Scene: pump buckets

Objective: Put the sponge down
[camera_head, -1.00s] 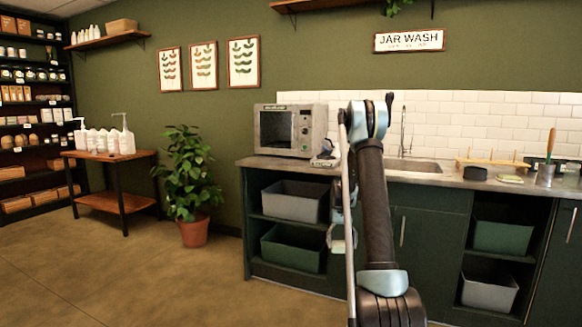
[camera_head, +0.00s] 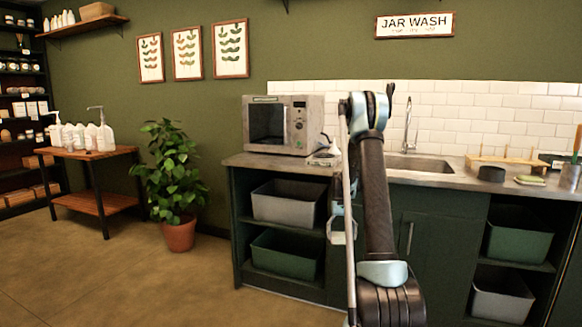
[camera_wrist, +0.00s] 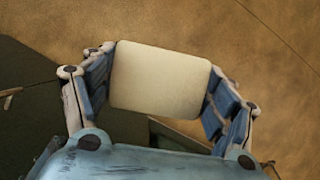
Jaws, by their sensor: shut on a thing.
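My gripper (camera_wrist: 160,85) is shut on a pale cream, rounded rectangular sponge (camera_wrist: 158,80), with one finger at each side in the wrist view. In the head view the sponge (camera_head: 338,238) shows in small part beside my arm, below counter height and in front of the cabinet. My arm hides much of the gripper there. Below the sponge in the wrist view are brown floor and, at left, a dark surface.
The counter (camera_head: 455,183) carries a microwave (camera_head: 279,125), a sink (camera_head: 420,164), a wooden rack (camera_head: 506,165), a dark round object (camera_head: 491,173) and a small green-yellow item (camera_head: 530,180). Grey and green bins sit in open shelves below. A potted plant (camera_head: 171,165) stands left; floor there is clear.

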